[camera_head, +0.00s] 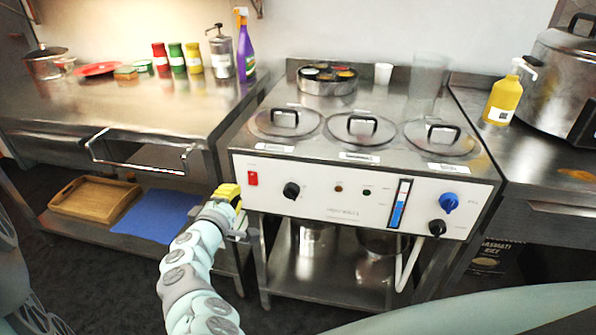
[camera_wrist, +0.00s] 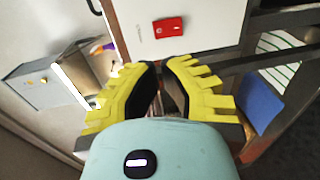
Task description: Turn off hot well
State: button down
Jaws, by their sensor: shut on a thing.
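The hot well (camera_head: 360,190) is a steel unit with a white front panel and three lidded wells. A red rocker switch (camera_head: 252,178) is at the panel's left end; it also shows at the top of the wrist view (camera_wrist: 168,28). A black knob (camera_head: 291,190) is to its right. A blue knob (camera_head: 449,203) and a lower black knob (camera_head: 437,228) are at the right end. My yellow-fingered gripper (camera_head: 229,192) is just left of and below the switch, apart from it. In the wrist view its fingers (camera_wrist: 161,66) are closed together; what they grip cannot be made out.
A counter (camera_head: 130,110) with a protruding bar handle (camera_head: 140,160) stands left of the hot well. A wooden tray (camera_head: 95,197) and a blue mat (camera_head: 155,215) lie on its lower shelf. A yellow pump bottle (camera_head: 503,98) stands on the right counter beside a large pot (camera_head: 560,80).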

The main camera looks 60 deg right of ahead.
jog(key=v, duration=0.4)
jog(key=shift+s+a, duration=0.15)
jog(key=shift+a, duration=0.1)
dwell(0.5)
